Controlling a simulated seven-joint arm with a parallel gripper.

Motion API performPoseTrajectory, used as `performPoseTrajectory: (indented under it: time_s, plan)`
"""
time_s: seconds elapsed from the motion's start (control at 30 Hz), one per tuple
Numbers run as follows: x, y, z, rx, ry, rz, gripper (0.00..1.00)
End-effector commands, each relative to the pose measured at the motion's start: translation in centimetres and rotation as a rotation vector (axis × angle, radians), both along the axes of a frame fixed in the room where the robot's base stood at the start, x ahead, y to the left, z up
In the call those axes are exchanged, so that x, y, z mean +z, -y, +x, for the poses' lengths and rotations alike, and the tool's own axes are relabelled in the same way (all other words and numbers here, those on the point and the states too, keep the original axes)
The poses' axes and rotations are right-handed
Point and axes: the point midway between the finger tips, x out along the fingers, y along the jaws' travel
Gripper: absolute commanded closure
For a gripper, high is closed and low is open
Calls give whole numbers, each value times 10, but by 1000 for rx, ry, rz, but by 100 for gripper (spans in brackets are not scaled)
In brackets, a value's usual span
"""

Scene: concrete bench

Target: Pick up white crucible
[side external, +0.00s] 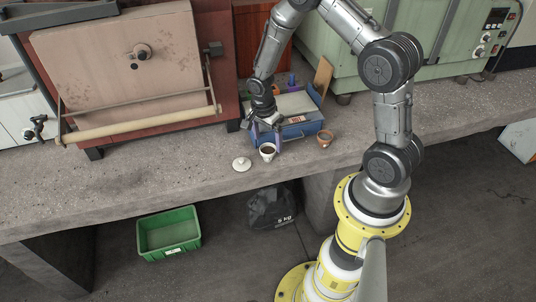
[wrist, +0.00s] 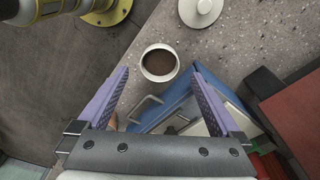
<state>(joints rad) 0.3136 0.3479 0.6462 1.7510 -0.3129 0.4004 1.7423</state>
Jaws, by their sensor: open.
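The white crucible (side external: 267,152) stands upright on the concrete bench near its front edge, with dark brown contents. In the wrist view the crucible (wrist: 159,63) lies ahead of my gripper, roughly centred between the lines of its fingers. My gripper (side external: 265,132) is just behind and above the crucible in the side view. In the wrist view my gripper (wrist: 162,85) has its two purple fingers spread wide, with nothing between the pads. The fingertips appear just short of the crucible; I cannot tell the exact gap.
A round white lid (side external: 241,164) lies left of the crucible. A blue drawer box (side external: 312,128) stands close behind, with a terracotta pot (side external: 325,138) to the right. A large furnace (side external: 130,70) fills the left rear. A green bin (side external: 168,232) is on the floor.

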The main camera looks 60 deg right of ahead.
Motion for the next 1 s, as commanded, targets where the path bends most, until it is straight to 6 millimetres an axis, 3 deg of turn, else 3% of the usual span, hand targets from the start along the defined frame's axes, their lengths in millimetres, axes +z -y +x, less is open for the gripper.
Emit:
performPoseTrajectory:
  time_s: [0.17,0.5,0.77,0.83,1.0]
  plan:
    - [-11,0,-1,0,-2,1,0]
    - [-54,1,-2,0,-1,0,0]
    - [-57,1,-1,0,2,1,0]
    - [-57,1,-1,0,1,1,7]
    - [-57,1,-1,0,1,0,38]
